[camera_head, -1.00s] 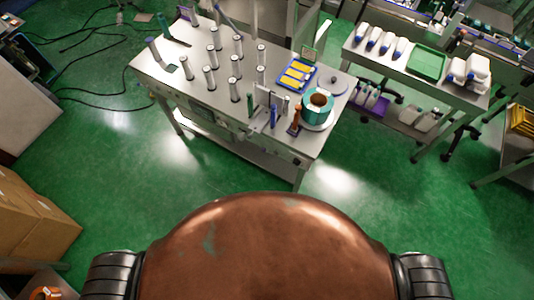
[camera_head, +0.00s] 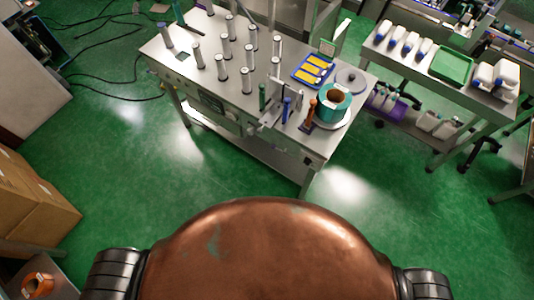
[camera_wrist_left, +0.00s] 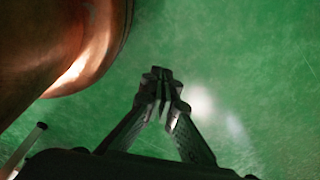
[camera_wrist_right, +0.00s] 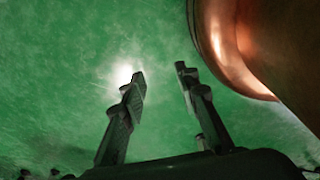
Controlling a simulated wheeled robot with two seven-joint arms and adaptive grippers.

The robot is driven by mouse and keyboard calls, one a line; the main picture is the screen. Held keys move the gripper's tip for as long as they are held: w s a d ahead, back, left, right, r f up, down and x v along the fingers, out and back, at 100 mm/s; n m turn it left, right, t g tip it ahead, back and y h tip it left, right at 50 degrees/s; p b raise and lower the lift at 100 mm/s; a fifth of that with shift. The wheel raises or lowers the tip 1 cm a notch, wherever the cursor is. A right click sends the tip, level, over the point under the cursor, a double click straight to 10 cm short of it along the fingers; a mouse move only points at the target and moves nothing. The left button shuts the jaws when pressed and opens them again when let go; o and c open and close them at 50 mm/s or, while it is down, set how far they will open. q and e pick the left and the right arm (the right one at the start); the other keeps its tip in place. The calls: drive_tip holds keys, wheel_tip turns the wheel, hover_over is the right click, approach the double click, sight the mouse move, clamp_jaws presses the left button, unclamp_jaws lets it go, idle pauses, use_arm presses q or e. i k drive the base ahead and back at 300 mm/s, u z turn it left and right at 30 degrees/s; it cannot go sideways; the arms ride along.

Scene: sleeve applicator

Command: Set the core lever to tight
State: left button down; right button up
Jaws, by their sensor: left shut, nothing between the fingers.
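The sleeve applicator (camera_head: 275,115) stands at the front right of the steel table (camera_head: 215,97) in the head view, beyond my body. Upright handles stand around it: a green one (camera_head: 262,97), a blue one (camera_head: 286,109) and a brown one (camera_head: 310,115). Which is the core lever, and how it is set, is too small to tell. My left gripper (camera_wrist_left: 162,80) is shut and empty over the green floor in the left wrist view. My right gripper (camera_wrist_right: 160,74) is open and empty over the floor. Neither gripper shows in the head view; both are away from the table.
Several white posts (camera_head: 221,68) stand on the table. A teal reel (camera_head: 333,101), a blue tray with yellow pieces (camera_head: 313,70) and a grey disc (camera_head: 350,78) are at its right. A side table (camera_head: 417,70) stands at right; cardboard boxes (camera_head: 35,205) at left. Floor before the table is clear.

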sight(273, 147)
drive_tip(key=u, duration=0.9)
drive_tip(key=k, duration=0.4)
drive_tip(key=z, duration=0.75)
